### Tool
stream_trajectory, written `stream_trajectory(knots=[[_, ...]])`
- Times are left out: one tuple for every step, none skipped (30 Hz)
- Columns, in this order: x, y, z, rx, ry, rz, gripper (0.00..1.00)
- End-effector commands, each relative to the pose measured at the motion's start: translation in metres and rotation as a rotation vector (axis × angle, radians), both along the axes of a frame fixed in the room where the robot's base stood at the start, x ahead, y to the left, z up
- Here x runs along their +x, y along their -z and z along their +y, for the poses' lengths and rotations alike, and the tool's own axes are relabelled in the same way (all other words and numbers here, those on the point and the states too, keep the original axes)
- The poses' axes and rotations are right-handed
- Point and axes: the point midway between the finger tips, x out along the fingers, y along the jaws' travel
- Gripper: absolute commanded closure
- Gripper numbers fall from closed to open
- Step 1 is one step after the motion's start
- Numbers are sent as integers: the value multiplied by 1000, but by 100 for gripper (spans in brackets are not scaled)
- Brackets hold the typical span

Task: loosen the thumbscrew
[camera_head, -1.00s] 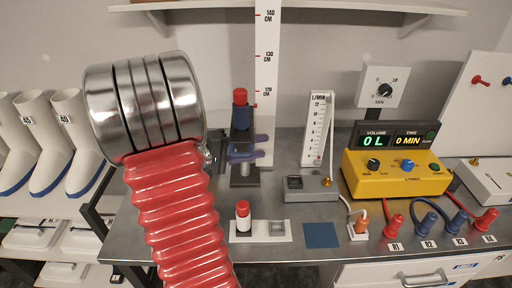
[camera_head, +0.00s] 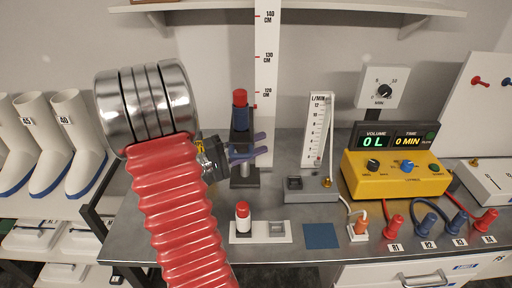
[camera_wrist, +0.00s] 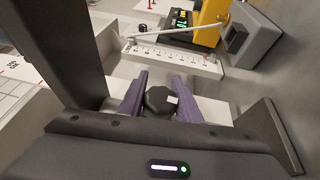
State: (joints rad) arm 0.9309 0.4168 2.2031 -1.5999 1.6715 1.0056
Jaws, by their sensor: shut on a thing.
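The thumbscrew (camera_wrist: 158,98) is a dark faceted knob in the middle of the wrist view. It sits between the two purple fingers of my gripper (camera_wrist: 160,84), which are shut on its sides. In the head view my gripper (camera_head: 255,146) reaches in from the left at the dark stand (camera_head: 244,172). Its fingers cover that part of the stand, and the knob cannot be made out there. A blue cylinder with a red cap (camera_head: 240,97) stands upright at the top of the stand.
A tall centimetre scale (camera_head: 267,60) rises just behind the stand. A small red-and-white bottle (camera_head: 243,216) stands in a white holder in front. To the right are a flow gauge (camera_head: 318,130) and a yellow meter (camera_head: 395,177). A blue square (camera_head: 320,235) lies on the bench.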

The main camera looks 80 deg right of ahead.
Motion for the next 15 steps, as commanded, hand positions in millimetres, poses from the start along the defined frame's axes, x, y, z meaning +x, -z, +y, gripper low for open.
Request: stream_trajectory(knots=[[-1,3,0,2,1,30,92],[-1,3,0,-2,1,46,92],[-1,2,0,-6,1,64,92],[0,1,0,-9,0,76,92],[-1,1,1,-12,1,85,92],[0,0,1,-14,1,93,92],[0,0,1,-14,1,96,92],[0,0,1,-15,0,98,92],[0,0,1,-15,0,100,92],[0,0,1,-15,0,100,92],[0,0,1,-15,0,100,92],[0,0,1,-15,0,100,92],[0,0,1,-14,0,99,92],[0,0,1,-14,0,99,92],[0,0,1,-14,0,99,92]])
